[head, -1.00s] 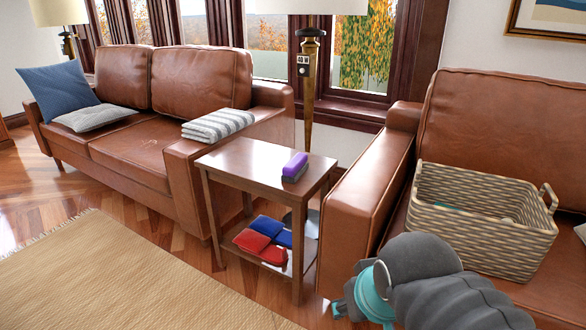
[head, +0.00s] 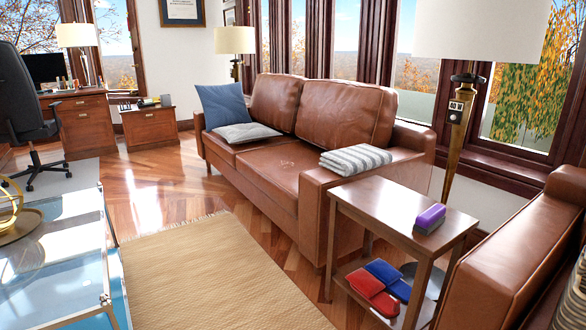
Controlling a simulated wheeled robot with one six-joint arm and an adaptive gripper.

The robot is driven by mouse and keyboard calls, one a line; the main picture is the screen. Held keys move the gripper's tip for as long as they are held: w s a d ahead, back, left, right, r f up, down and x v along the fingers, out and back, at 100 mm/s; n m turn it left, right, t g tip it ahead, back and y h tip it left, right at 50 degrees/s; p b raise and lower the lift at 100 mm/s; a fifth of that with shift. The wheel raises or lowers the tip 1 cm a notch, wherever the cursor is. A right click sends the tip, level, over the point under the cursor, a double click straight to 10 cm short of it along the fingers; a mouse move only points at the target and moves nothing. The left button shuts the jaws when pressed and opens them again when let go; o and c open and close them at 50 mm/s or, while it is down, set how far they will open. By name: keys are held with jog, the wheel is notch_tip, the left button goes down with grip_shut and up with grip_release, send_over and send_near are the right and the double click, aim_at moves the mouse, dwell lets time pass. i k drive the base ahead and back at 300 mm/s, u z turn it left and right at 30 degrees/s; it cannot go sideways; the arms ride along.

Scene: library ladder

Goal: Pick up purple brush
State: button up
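The purple brush (head: 430,218) lies on the top of the small wooden side table (head: 372,207), near its right end. It has a purple upper part and a grey lower part. The table stands between two brown leather sofas. My gripper is not in view now, and nothing touches the brush.
The lower shelf holds red (head: 371,286) and blue (head: 390,278) folded pieces. A brown sofa (head: 300,165) with a striped blanket (head: 355,159) stands behind the table; another sofa (head: 505,265) is at right. A glass table (head: 55,265) is at left. The rug (head: 205,280) is clear.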

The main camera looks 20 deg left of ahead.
aim_at(430, 220)
jog(key=z, duration=0.3)
jog(key=k, duration=0.4)
jog(key=u, duration=0.35)
jog(key=i, duration=1.4)
jog(key=z, duration=0.7)
